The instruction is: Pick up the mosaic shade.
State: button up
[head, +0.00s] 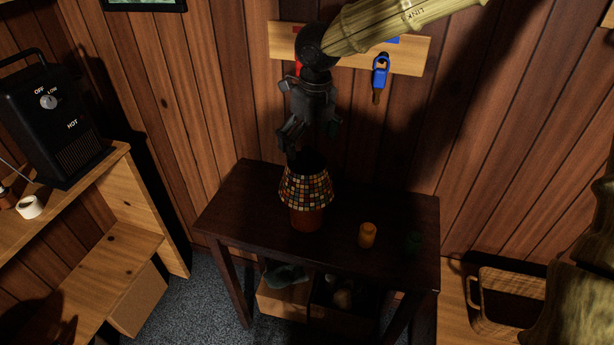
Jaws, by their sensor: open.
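The mosaic shade (305,188) is a flared, open-topped shade of small orange, white and dark tiles. It sits upright on an orange-brown jar (307,218) on the dark wooden table (240,205). My gripper (308,143) points down above the shade, open, its fingers apart and empty. The fingertips appear close over or slightly behind the shade's top rim. I cannot tell the exact gap. The far side of the shade is hidden.
Boxes (284,300) sit below. A black heater (55,115) stands on the left shelf. A wall rack (408,58) with a blue clamp (380,72) hangs behind my gripper.

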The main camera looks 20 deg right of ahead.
aim_at(306, 160)
jog(key=shift+w+a+f+p, duration=0.1)
jog(key=shift+w+f+p, duration=0.1)
jog(key=shift+f, duration=0.95)
jog(key=shift+w+f+p, duration=0.1)
jog(key=shift+f+p, duration=0.15)
jog(key=shift+f, duration=0.85)
jog(key=shift+w+a+f+p, duration=0.1)
jog(key=shift+f+p, duration=0.1)
jog(key=shift+f, duration=0.95)
jog(key=c, duration=1.2)
jog(key=shift+r, duration=0.15)
